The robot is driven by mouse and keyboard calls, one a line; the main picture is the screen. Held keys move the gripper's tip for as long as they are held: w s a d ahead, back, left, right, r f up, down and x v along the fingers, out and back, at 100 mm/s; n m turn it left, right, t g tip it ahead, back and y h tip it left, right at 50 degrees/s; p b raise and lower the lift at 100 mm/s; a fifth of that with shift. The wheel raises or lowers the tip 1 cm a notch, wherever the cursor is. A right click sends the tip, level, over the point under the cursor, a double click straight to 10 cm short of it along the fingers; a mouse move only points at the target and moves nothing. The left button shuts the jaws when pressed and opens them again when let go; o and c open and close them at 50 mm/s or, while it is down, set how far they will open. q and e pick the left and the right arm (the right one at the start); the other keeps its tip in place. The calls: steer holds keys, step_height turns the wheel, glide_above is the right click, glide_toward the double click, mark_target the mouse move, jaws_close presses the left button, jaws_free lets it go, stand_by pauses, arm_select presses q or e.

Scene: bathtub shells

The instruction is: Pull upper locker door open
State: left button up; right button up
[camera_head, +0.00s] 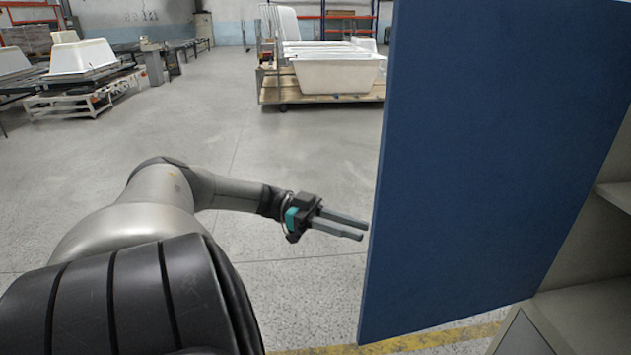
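The blue locker door (480,150) stands swung out from the pale locker body (590,245) on the right, and the shelved inside shows beside it. My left gripper (364,230) is just left of the door's free edge, its fingertips pointing at that edge. Its two grey fingers are apart with a gap between them, and nothing is held. I cannot tell whether a fingertip touches the door. No handle shows on the visible face. My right gripper is not in view.
Pale shelves (617,194) show inside the locker at the right. A yellow floor line (440,338) runs below the door. The grey floor (250,130) behind my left arm is open. White tubs (335,72) stand on a wooden cart far back.

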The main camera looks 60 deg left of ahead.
arm_select(q)
steer(key=b+v, duration=0.4)
steer(key=v, duration=0.5)
steer(key=shift+f, duration=0.1)
stand_by(0.4)
